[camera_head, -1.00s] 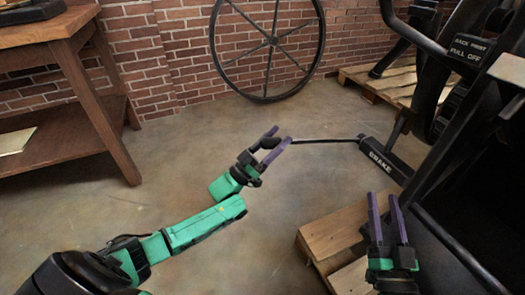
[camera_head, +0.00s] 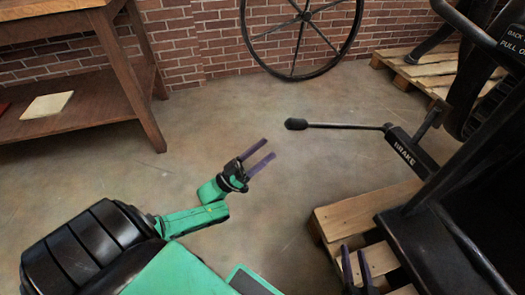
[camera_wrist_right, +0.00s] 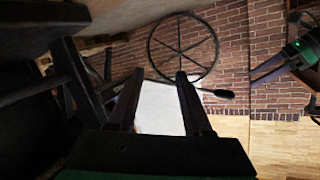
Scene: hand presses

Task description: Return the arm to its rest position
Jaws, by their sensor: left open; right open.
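My left gripper (camera_head: 269,148) is open and empty over the floor, lower left of the brake lever's black knob (camera_head: 296,124), with a gap between them. The lever's thin rod runs right to the block marked BRAKE (camera_head: 410,152). My right gripper (camera_head: 354,250) is at the bottom edge, in front of the pallet, partly cut off. It is open and empty; its two fingers also show apart in the right wrist view (camera_wrist_right: 160,76). The left gripper (camera_wrist_right: 268,68) shows at the right of that view, near the lever knob (camera_wrist_right: 225,94).
A wooden pallet (camera_head: 345,215) and the black press (camera_head: 470,220) stand at the right. A wooden table (camera_head: 110,60) stands at the left. A spoked wheel (camera_head: 300,20) leans on the brick wall (camera_head: 215,45). The middle floor (camera_head: 200,130) is clear.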

